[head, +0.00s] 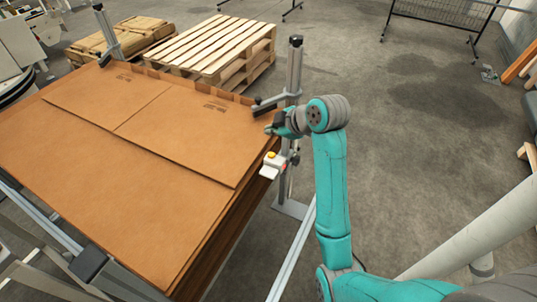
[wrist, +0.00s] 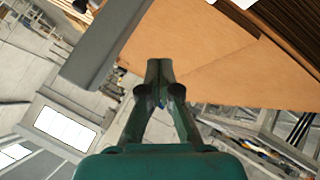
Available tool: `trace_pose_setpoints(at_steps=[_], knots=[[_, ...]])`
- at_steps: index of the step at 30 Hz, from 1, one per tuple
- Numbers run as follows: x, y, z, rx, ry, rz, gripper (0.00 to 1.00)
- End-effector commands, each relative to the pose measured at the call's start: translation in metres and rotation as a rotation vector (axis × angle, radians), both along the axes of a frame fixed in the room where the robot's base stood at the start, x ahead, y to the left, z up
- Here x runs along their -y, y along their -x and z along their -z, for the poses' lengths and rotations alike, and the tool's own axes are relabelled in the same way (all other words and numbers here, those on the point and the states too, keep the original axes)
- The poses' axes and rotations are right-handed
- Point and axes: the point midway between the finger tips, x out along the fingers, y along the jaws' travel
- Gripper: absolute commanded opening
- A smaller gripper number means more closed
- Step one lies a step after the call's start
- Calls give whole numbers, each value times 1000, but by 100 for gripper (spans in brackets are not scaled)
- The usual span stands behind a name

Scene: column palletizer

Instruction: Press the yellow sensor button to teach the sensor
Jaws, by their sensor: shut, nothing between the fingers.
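The yellow button (head: 270,155) sits on top of a small white and red sensor box (head: 272,167). The box is fixed to the grey upright post at the right corner of the cardboard stack. My gripper (head: 270,130) is above and slightly behind the button in the head view, apart from it. The fingers are shut with nothing between them. In the wrist view, the closed fingertips (wrist: 160,66) show against cardboard. I cannot make out the yellow button in the wrist view.
The cardboard stack (head: 100,150) fills the left. The metal post (head: 295,65) with a dark clamp arm (head: 268,104) stands close to my gripper. Wooden pallets (head: 215,45) lie behind. Open concrete floor (head: 420,130) is on the right. A grey bar (wrist: 105,48) crosses the wrist view.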

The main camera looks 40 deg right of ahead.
Motion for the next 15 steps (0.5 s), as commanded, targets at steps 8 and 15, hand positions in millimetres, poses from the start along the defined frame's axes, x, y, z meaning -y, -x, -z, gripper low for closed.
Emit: trace_pose_setpoints(at_steps=[8, 15], knots=[[8, 0, -13, -13, 23, -25, 0], [8, 0, -13, -13, 23, -25, 0]])
